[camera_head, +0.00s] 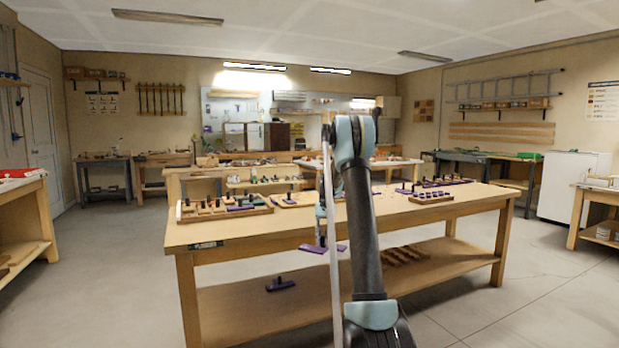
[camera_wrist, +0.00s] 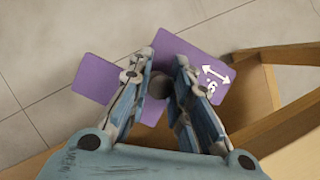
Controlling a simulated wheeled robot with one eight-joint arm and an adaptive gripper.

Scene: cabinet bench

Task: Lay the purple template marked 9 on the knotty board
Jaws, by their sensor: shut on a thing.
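My gripper (camera_wrist: 160,84) is shut on the dark round knob of a purple template (camera_wrist: 192,57). The template carries a white double-headed arrow and a white numeral that reads as a 6 or a 9, depending on which way up it is. In the head view the held template (camera_head: 311,249) hangs in front of the bench's front edge, below the top, with my gripper (camera_head: 321,238) above it. Pale boards lie on the bench top, partly behind my arm; I cannot tell which one is knotty.
The wooden bench (camera_head: 230,233) has a rack (camera_head: 222,213) of knobbed pieces at left and more purple pieces (camera_head: 432,198) at right. Another purple template (camera_head: 280,285) lies on the lower shelf (camera_head: 240,310). The floor at left is clear.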

